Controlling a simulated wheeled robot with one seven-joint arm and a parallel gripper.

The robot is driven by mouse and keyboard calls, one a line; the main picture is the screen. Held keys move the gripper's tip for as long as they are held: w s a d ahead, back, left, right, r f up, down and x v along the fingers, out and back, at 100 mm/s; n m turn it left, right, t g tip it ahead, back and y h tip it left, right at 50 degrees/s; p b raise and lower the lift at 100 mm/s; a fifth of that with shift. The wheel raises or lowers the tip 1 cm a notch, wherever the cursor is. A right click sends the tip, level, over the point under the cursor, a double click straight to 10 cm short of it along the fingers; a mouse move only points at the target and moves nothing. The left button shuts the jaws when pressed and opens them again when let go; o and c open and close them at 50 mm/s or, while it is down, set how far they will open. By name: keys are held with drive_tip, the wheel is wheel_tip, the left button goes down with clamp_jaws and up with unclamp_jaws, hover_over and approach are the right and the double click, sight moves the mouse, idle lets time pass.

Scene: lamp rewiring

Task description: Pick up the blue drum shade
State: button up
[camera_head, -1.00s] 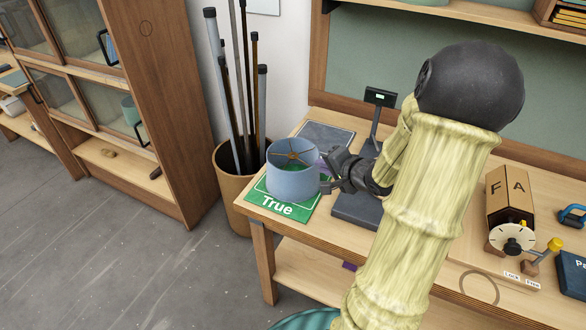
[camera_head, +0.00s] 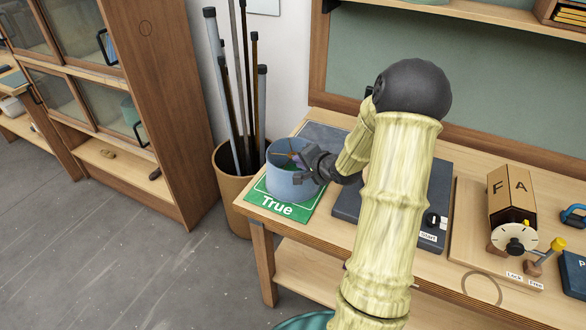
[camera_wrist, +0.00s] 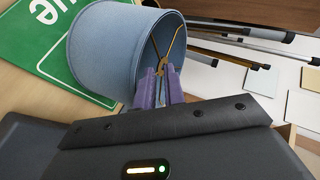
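The blue drum shade (camera_head: 291,183) stands upright on a green mat marked "True" (camera_head: 277,209) at the table's front left corner. My gripper (camera_head: 304,163) is at the shade's right upper rim, with its fingertips partly over the opening. In the wrist view the shade (camera_wrist: 105,48) shows its open end and brass spider frame. The two purple fingers (camera_wrist: 160,88) are close together at the rim and overlap the opening. A narrow gap shows between them. Whether they clamp the shade wall is hidden.
A bin of poles (camera_head: 235,190) stands left of the table, close to the shade. A dark flat device (camera_head: 345,205) lies right of the mat, under my arm. A wooden block with letters (camera_head: 511,195) and a dial (camera_head: 516,240) stand farther right.

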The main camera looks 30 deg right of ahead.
drive_tip(key=shift+w, duration=0.1)
drive_tip(key=p+x, duration=0.1)
drive_tip(key=x, duration=0.4)
drive_tip(key=shift+d+f, duration=0.1)
drive_tip(key=shift+d, duration=0.05)
idle(0.3)
clamp_jaws()
wheel_tip(320, 180, up, 10)
drive_tip(key=p, duration=0.1)
idle(0.5)
idle(0.4)
